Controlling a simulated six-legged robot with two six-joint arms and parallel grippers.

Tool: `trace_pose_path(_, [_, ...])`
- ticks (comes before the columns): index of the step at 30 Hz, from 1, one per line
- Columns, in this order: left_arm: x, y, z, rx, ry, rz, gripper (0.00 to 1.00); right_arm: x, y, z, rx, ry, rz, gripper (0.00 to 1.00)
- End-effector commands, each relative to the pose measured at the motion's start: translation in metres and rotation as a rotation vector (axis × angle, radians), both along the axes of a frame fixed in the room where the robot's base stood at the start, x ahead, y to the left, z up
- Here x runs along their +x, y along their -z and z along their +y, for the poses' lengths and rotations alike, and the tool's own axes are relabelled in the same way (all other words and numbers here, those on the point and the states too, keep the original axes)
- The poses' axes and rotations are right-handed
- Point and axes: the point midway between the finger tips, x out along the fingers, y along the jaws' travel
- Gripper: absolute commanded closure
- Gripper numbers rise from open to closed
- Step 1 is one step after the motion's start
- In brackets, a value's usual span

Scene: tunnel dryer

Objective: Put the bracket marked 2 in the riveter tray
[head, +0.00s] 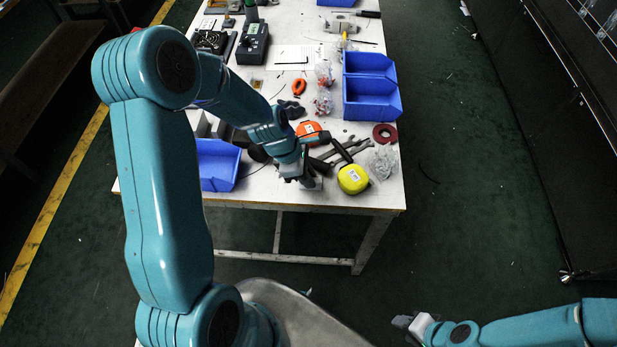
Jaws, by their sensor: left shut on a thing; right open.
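My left gripper (306,180) is at the near edge of the white table, shut on a small grey metal piece (314,183) that the fingers mostly hide. I cannot read a number on it, so I cannot tell whether it is the bracket marked 2. An open blue bin (217,184) stands to the left of this gripper, and two blue bins (372,110) stand farther back on the right. No label shows which, if any, is the riveter tray. My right gripper (407,323) is open and empty over the floor at the lower right.
A yellow tape measure (353,179), an orange tape measure (309,130), wrenches (352,147) and a red ring (385,134) crowd the table's near right part. Grey blocks (203,124) stand behind the left bin. A dark cabinet (540,120) stands at the right, across open floor.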

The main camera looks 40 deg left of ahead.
Motion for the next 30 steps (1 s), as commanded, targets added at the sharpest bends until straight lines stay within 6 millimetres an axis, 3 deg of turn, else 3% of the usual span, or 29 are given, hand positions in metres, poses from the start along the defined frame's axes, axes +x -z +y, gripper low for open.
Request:
trace_pose_path(7, [0.001, -0.044, 0.000, 0.002, 0.000, -0.007, 1.00, 0.000, -0.007, 0.000, 0.000, 0.000, 0.000, 0.57])
trace_pose_path(15, [0.001, -0.128, 0.000, 0.003, 0.000, -0.008, 1.00, 0.000, -0.013, 0.000, 0.000, 0.000, 0.000, 0.57])
trace_pose_path(19, [0.001, -0.161, 0.000, 0.002, 0.000, -0.007, 1.00, 0.000, -0.015, 0.000, 0.000, 0.000, 0.000, 0.57])
trace_pose_path(24, [0.001, -0.187, 0.000, 0.001, 0.000, -0.003, 1.00, 0.000, -0.016, 0.000, 0.000, 0.000, 0.000, 0.57])
trace_pose_path(30, [0.000, -0.196, 0.000, 0.000, 0.000, -0.001, 1.00, 0.000, -0.016, 0.000, 0.000, 0.000, 0.000, 0.57])
